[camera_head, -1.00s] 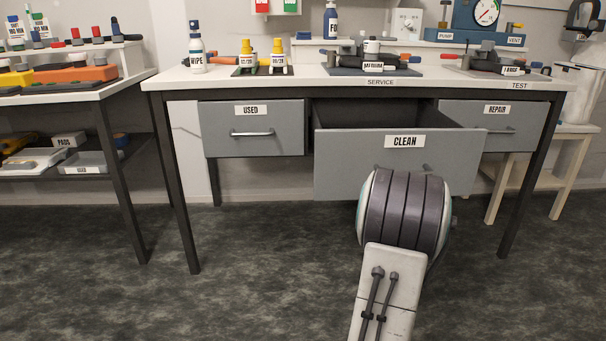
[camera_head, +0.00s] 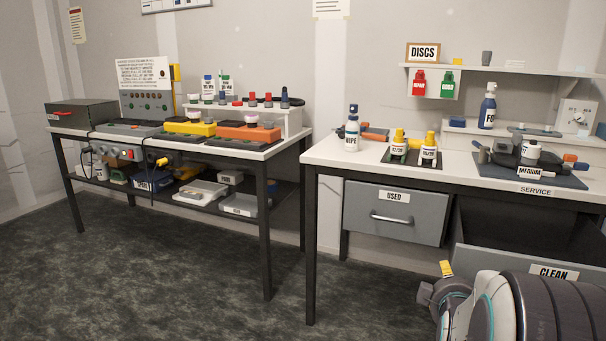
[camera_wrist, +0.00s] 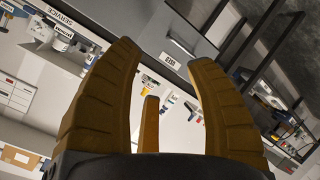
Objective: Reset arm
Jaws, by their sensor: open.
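My arm shows at the lower right of the head view, in front of the service bench (camera_head: 330,152). My gripper (camera_wrist: 165,58) shows in the wrist view with its yellow-brown fingers spread wide. Nothing is between them. The wrist view is strongly tilted, and bench items and a drawer labelled USED show beyond the fingers. The CLEAN drawer (camera_head: 500,262) stands pulled out at the right of the head view, partly hidden by my arm. The USED drawer (camera_head: 393,212) is shut.
A second bench (camera_head: 285,146) with coloured devices and a loaded lower shelf stands at the left. Spray bottles and small yellow-capped bottles stand on the service bench. The dark floor (camera_head: 190,275) in front of the left bench is clear.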

